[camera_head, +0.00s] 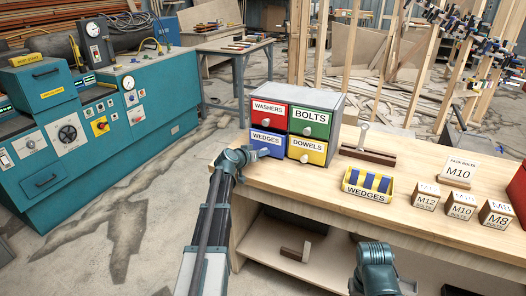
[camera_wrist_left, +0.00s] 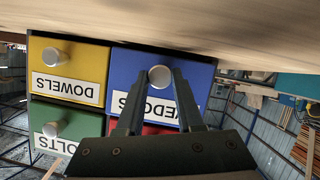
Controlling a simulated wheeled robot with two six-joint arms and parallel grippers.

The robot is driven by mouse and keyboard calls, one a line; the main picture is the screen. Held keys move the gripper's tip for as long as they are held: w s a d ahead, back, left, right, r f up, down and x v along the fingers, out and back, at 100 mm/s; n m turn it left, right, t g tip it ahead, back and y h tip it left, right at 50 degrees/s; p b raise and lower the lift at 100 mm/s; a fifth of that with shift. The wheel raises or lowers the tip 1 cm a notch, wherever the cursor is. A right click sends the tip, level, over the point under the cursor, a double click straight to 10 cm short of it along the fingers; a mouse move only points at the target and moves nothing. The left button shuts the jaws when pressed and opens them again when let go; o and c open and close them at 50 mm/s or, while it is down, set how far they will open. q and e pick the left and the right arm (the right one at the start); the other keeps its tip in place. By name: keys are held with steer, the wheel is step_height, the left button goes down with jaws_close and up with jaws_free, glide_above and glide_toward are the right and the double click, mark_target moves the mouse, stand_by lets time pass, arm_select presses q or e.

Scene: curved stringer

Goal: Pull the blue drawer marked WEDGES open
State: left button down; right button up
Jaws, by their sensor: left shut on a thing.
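The blue drawer marked WEDGES (camera_head: 258,146) is the lower left front of a four-drawer cabinet (camera_head: 330,98) on the bench. It looks flush with its neighbours. My left gripper (camera_head: 257,154) reaches it from the front left. In the left wrist view, which is upside down, the blue drawer front (camera_wrist_left: 135,68) has a round metal knob (camera_wrist_left: 160,77). My left gripper's fingers (camera_wrist_left: 157,92) are shut on this knob, one on each side. They hide part of the WEDGES label. My right arm shows at the bottom of the head view, but its gripper is out of sight.
Red WASHERS (camera_head: 269,114), green BOLTS (camera_head: 309,122) and yellow DOWELS (camera_head: 306,149) drawers adjoin the blue one. A yellow WEDGES bin (camera_head: 367,194) and several bolt boxes (camera_head: 460,206) stand to the right on the wooden bench (camera_head: 290,190). The bench top before the cabinet is clear.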

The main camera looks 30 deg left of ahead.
arm_select(q)
steer(key=s, duration=0.9)
steer(key=c, duration=0.5)
jaws_free()
steer(key=shift+c, duration=0.2)
steer(key=p+v, duration=0.5)
steer(key=v, duration=0.8)
steer(key=shift+s+r, duration=0.15)
steer(key=shift+s, duration=0.2)
